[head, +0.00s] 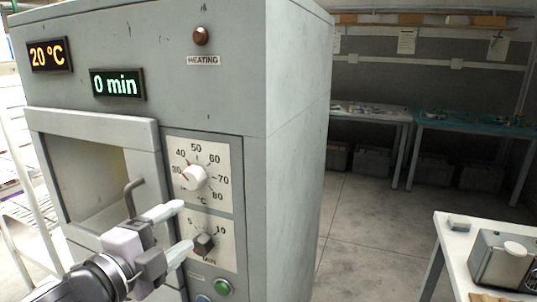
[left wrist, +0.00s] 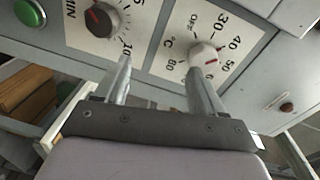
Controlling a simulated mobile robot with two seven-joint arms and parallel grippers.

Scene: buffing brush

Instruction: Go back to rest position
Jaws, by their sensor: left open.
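My left gripper (head: 186,227) is open and empty in front of the control panel of a grey oven-like machine (head: 230,110). Its two fingers also show in the left wrist view (left wrist: 160,85), with nothing between them. The white temperature knob (head: 193,177) sits just above the fingertips in the head view; it also shows in the left wrist view (left wrist: 203,55). The dark minutes knob (head: 204,243) lies close to the lower finger; it also shows in the left wrist view (left wrist: 102,20). I cannot tell whether a fingertip touches the panel. My right gripper is not in view.
The displays read 20 °C (head: 48,54) and 0 min (head: 117,84). A green button (head: 222,287) sits low on the panel. A white table (head: 452,250) with a metal box (head: 505,262) stands at right. Open floor (head: 365,225) lies between machine and table.

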